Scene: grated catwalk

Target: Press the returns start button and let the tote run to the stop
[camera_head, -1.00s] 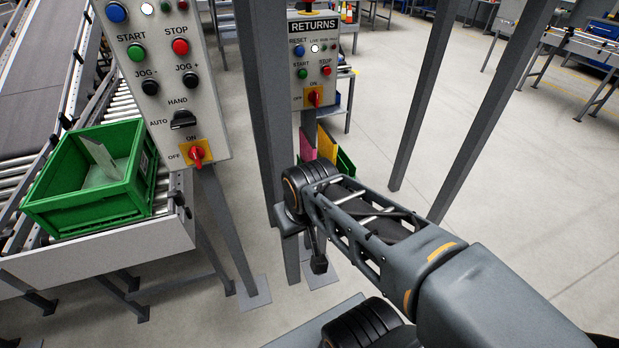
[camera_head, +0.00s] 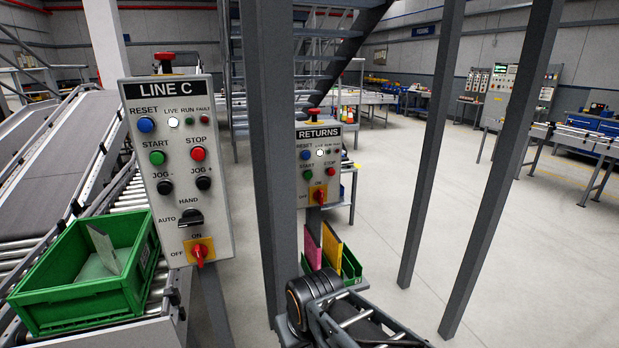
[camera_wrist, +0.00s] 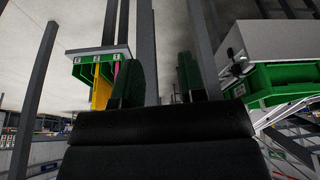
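The returns panel (camera_head: 320,165) stands behind a grey post in the head view. Its green START button (camera_head: 308,175) shows at the lower left of its button group, with the red STOP button (camera_head: 331,172) to its right. Its LIVE lamp (camera_head: 320,153) looks white. A green tote (camera_head: 85,285) holding a pale card sits on the roller conveyor at left; a green tote also shows in the wrist view (camera_wrist: 272,82). My gripper (camera_wrist: 158,82) is open and empty in the wrist view, its two fingers apart. It is out of frame in the head view, apart from the START button.
The LINE C panel (camera_head: 178,165) stands nearer, with its own START button (camera_head: 157,158). A thick grey post (camera_head: 272,150) rises between the panels. A green rack (camera_head: 351,265) with pink and yellow boards sits below the returns panel.

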